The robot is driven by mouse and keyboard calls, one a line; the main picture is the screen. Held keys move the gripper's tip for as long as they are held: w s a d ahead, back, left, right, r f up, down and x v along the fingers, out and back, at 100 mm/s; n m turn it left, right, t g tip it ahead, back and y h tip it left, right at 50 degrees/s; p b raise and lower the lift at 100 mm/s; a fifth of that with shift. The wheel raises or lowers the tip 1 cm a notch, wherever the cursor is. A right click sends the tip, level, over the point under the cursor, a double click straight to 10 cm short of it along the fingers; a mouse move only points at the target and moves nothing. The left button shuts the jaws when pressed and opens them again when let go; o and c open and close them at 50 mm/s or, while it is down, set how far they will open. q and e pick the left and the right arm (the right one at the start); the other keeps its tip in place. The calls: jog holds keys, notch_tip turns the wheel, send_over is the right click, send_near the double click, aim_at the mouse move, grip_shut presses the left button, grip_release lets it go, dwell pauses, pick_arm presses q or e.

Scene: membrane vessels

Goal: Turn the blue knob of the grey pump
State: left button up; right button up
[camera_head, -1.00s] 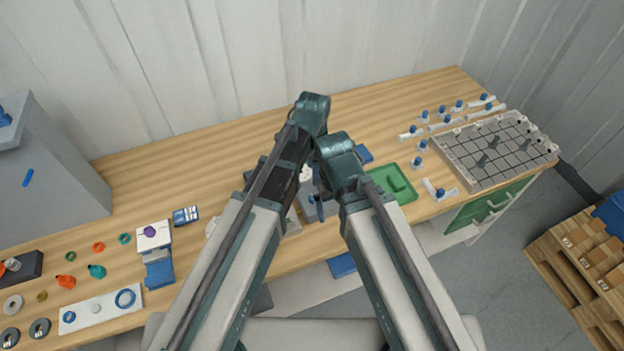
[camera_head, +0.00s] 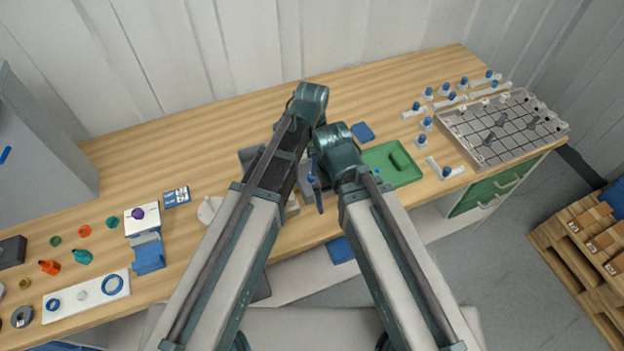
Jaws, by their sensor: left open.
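A grey body (camera_head: 306,188), which looks like the grey pump, stands near the table's front edge between my two arms. A small blue part (camera_head: 311,179), apparently its knob, shows on it. My arms hide much of the pump. My left gripper (camera_head: 317,188) is open at the pump, mostly hidden behind my arm links; a dark slim finger hangs beside the blue part. I cannot tell whether it touches the knob. My right gripper is hidden behind its own arm.
A green tray (camera_head: 407,177) lies right of the pump, with a grey gridded rack (camera_head: 492,150) and blue-capped fittings beyond. At left stand a white device with a purple knob (camera_head: 138,213) and a white plate with rings (camera_head: 113,284). The table's back middle is clear.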

pick_arm(q)
notch_tip(320, 180, down, 6)
jog(key=b, duration=0.5)
jog(key=shift+f, duration=0.2)
pick_arm(e)
notch_tip(320, 180, down, 6)
jog(key=shift+f, duration=0.25)
pick_arm(q)
grip_shut()
